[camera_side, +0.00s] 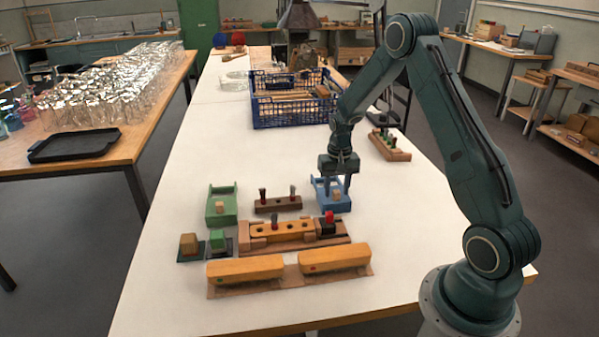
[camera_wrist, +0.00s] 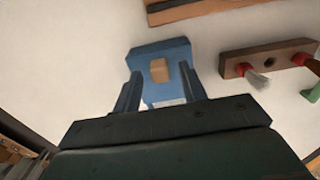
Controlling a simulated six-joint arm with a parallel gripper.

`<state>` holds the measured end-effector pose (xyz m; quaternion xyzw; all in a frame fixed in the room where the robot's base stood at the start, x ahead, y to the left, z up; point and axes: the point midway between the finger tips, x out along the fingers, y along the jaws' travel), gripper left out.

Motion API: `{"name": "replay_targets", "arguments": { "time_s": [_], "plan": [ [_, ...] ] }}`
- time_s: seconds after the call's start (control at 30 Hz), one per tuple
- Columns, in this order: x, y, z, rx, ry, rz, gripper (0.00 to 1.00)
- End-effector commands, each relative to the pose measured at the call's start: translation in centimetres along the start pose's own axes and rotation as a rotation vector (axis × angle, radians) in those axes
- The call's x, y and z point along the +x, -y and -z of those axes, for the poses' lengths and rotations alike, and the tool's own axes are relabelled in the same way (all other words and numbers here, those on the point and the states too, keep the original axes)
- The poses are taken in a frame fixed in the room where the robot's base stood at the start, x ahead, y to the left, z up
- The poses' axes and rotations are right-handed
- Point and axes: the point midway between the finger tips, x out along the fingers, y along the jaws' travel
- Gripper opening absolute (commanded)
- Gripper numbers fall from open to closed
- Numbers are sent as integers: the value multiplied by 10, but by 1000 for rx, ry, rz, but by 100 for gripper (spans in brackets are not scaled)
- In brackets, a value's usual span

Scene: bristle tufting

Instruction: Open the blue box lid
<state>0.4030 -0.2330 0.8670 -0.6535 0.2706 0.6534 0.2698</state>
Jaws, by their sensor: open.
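The blue box (camera_side: 334,206) stands on the white table, below my gripper (camera_side: 337,186). A small wooden knob (camera_side: 337,196) sits on the front part of its lid. In the wrist view the blue lid (camera_wrist: 176,55) lies just beyond my fingertips, with the knob (camera_wrist: 159,70) roughly centred between them. My gripper is open, with one finger to each side and nothing held. In the side view the fingers overlap the box, and I cannot tell whether they touch it. The rear of the box is partly hidden by the fingers.
A green box (camera_side: 221,217) with a similar knob stands to the left. A dark brown block with bristle tufts (camera_side: 278,205) lies between them. A wooden fixture (camera_side: 290,234) and two yellow-orange bars (camera_side: 245,268) lie in front. A blue crate (camera_side: 290,112) stands behind.

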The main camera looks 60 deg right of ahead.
Motion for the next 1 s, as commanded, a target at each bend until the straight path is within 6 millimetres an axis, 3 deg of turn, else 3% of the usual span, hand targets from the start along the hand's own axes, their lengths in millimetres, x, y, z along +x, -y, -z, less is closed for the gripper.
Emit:
{"name": "replay_targets", "arguments": {
  "time_s": [0.1,0.3,0.33,0.67,1.0],
  "plan": [
    [0,0,0,0,0,0,42],
    [0,0,0,0,0,0,3],
    [0,0,0,0,0,0,0],
    [0,0,7,1,0,0,0],
    [0,0,43,1,0,2,0]
  ]
}}
